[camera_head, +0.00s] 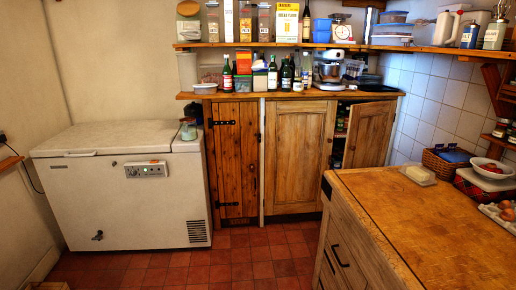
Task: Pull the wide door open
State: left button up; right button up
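A row of wooden cupboard doors stands under the counter. The middle door (297,157) is a wide panelled one and looks shut. To its left is a darker plank door (236,158) with black strap hinges, also shut. To its right is another panelled door (368,136), standing partly open with a dark gap at its left edge and some items showing inside. Its lower part is hidden by the wooden island. Which of the panelled doors is meant by the wide door I cannot tell. Neither of my grippers is in view.
A white chest freezer (110,190) stands left of the doors, with a jar (188,130) on its lid. A wooden island (430,225) fills the lower right. Red floor tiles (255,255) between them are clear. Shelves above hold bottles and boxes.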

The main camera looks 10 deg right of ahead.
aim_at(299, 134)
jog(key=i, duration=2.5)
jog(key=i+l+z, duration=0.1)
jog(key=i+z, duration=0.25)
jog(key=i, duration=0.15)
jog(key=i+z, duration=0.35)
jog(key=i+j+z, duration=0.3)
jog(key=i, duration=0.25)
